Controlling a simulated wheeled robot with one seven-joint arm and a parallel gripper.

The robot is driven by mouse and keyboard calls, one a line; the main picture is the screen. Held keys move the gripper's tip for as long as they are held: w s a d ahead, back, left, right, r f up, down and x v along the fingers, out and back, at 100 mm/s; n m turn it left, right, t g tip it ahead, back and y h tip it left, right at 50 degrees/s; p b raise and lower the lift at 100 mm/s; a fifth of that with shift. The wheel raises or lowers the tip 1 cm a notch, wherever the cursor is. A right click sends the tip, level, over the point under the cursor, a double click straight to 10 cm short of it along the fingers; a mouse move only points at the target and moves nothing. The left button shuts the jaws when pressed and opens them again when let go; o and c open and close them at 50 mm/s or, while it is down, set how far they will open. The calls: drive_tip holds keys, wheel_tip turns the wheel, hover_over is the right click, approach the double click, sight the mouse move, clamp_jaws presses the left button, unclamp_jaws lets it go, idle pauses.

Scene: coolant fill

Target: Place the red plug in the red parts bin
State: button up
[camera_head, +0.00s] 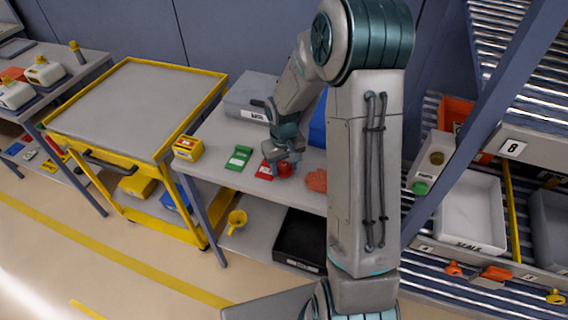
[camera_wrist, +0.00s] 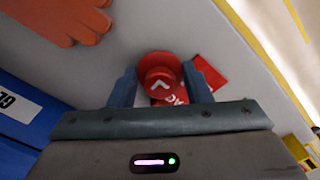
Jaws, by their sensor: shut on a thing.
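The red plug (camera_head: 284,169) is at my gripper (camera_head: 281,166), low over the grey bench. In the wrist view the plug (camera_wrist: 160,72) has a round red head with a white mark and sits between the two fingers of my gripper (camera_wrist: 160,88), which is shut on it. I cannot tell whether the plug still touches the bench. A flat red card (camera_head: 265,170) with white print lies right beside it. An orange-red bin (camera_head: 457,112) stands on the rack at the right, partly hidden by a white jug and a rack post.
On the bench (camera_head: 222,160) are a green card (camera_head: 239,157), a yellow box (camera_head: 188,148), orange gloves (camera_head: 317,181), a grey bin (camera_head: 252,98) and a blue bin (camera_wrist: 22,108).

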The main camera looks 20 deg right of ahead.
drive_tip(key=shift+f, duration=0.1)
drive_tip(key=shift+f, duration=0.1)
drive_tip(key=o, duration=1)
drive_tip(key=shift+c, duration=0.2)
